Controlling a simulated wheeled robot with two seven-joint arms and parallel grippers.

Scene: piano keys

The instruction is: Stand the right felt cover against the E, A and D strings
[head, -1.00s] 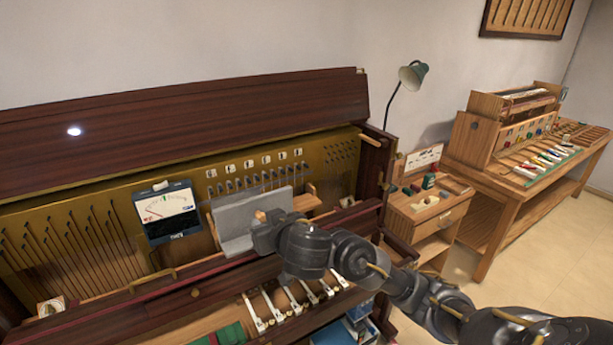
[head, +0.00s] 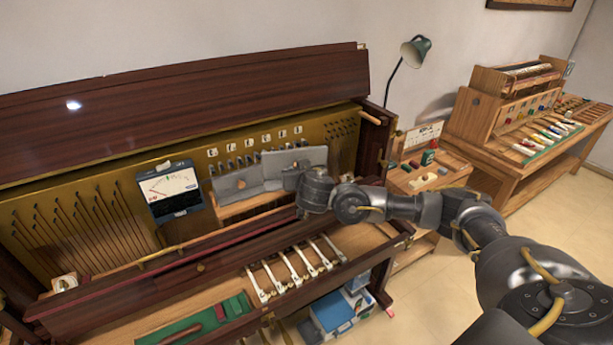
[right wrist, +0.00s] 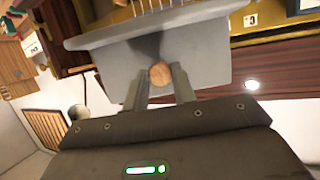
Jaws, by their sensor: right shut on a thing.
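The right felt cover (head: 305,158) is a grey upright sheet in front of the tuning pins and strings, to the right of the other felt cover. My right gripper (head: 291,178) is at its front face. In the right wrist view the gripper (right wrist: 158,84) is shut on the round wooden knob (right wrist: 160,74) of this grey cover (right wrist: 205,68). The left felt cover (head: 237,184) stands beside it, its knob showing; their edges meet or overlap. I cannot tell whether the held cover touches the strings or the wooden ledge (head: 250,206). My left gripper is out of view.
A meter (head: 168,190) stands left of the covers. White letter cards (head: 255,141) line the brass-coloured plate above. White-topped levers (head: 290,266) lie below in front. The wooden case side (head: 373,150) bounds the right. A side table (head: 445,175) stands beyond.

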